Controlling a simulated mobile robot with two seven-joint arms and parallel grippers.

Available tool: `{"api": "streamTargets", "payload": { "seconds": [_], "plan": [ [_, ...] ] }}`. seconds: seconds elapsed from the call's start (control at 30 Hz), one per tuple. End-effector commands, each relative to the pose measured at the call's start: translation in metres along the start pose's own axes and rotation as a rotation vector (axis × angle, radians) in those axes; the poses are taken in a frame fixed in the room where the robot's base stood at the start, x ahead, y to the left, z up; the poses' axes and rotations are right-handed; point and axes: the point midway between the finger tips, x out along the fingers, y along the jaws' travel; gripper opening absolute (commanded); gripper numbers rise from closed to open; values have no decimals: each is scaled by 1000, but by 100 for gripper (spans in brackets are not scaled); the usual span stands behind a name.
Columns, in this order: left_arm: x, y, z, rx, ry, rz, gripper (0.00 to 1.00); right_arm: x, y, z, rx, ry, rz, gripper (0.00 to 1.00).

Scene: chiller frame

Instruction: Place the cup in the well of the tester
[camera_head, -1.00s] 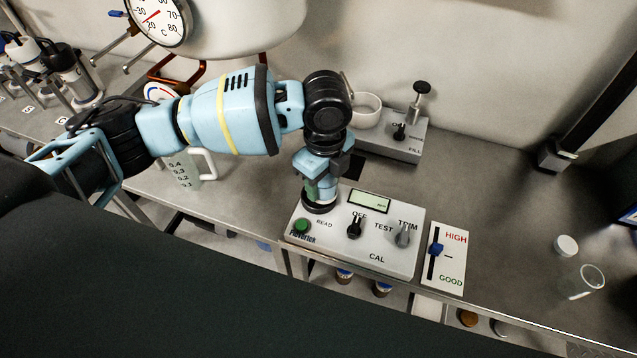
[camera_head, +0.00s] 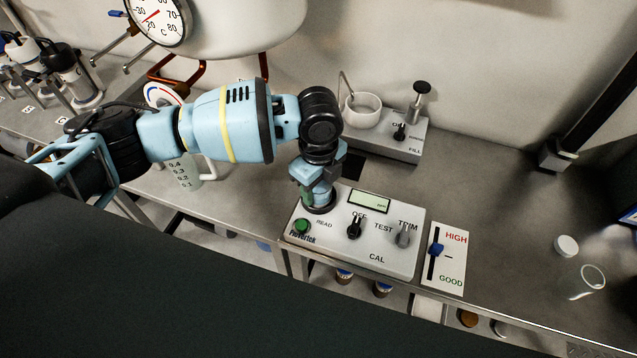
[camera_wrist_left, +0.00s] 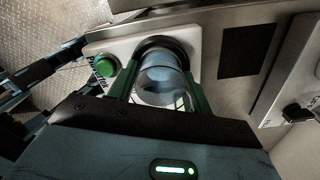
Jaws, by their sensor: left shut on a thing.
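The tester (camera_head: 385,258) is a white box with a display, a green button and two knobs. Its well (camera_head: 318,208) is a black ring at the upper left corner; the ring also shows in the left wrist view (camera_wrist_left: 148,47). My left gripper (camera_head: 314,192) points down right over the well. Its green fingers are shut on a clear cup (camera_wrist_left: 160,85), one on each side of it. The cup's far end lies at the black ring in the wrist view; how deep it sits is hidden. My right gripper is not in view.
A filling device (camera_head: 395,147) with a white bowl and spout stands behind the tester. A HIGH/GOOD slider panel (camera_head: 443,262) lies to its right. A measuring jug (camera_head: 184,172) stands left, partly behind my arm. A clear glass (camera_head: 587,283) and white lid (camera_head: 566,246) are far right.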

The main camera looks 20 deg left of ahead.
Motion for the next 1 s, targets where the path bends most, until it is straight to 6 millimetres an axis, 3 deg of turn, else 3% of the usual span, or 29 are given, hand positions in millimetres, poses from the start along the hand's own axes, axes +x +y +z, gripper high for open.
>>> {"api": "streamTargets", "payload": {
  "seconds": [0.47, 0.5, 0.63, 1.0],
  "plan": [
    [16, 2, -1, 0, 2, 6, 24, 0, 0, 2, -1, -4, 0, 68],
    [17, 2, -1, 0, 2, 8, 54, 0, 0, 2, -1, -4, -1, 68],
    [18, 3, -1, 0, 3, 11, 71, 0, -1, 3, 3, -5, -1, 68],
    [20, 5, -1, -1, 4, 18, 71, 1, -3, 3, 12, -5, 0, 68]
  ]
}}
